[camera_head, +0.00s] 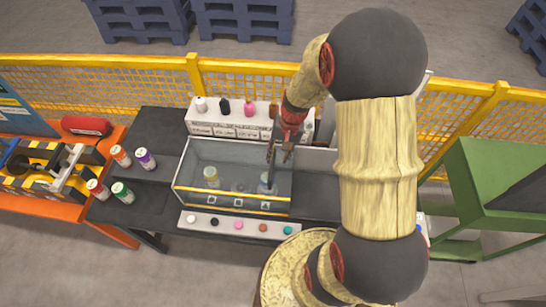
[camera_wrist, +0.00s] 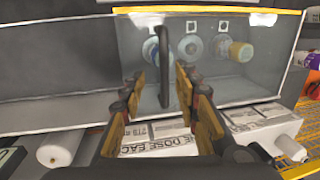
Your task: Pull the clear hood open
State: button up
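The clear hood (camera_head: 228,160) is a see-through box with yellow edging on the black table, with jars visible inside it. It also shows in the wrist view (camera_wrist: 220,75). A dark upright handle bar (camera_wrist: 165,65) stands on the hood in the wrist view. My gripper (camera_head: 279,155) is at the hood's right end in the head view, pointing down. In the wrist view my gripper (camera_wrist: 163,90) is open, with one finger on each side of the handle. The fingers appear apart from the bar; how deep it sits between them I cannot tell.
A white dispenser shelf (camera_head: 228,128) with coloured bottles stands behind the hood. A panel with coloured buttons (camera_head: 238,225) lies in front. Several capped jars (camera_head: 122,192) stand on the table at left. A green cabinet (camera_head: 490,190) is at right. A yellow mesh fence (camera_head: 120,75) runs behind.

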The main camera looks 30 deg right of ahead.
aim_at(272, 164)
jog(key=shift+t, duration=0.3)
jog(key=x, duration=0.2)
jog(key=w+x, duration=0.1)
jog(key=x, duration=0.4)
jog(key=shift+w+d+f, duration=0.1)
jog(key=shift+w+d, duration=0.2)
jog(key=shift+c, duration=1)
grip_shut()
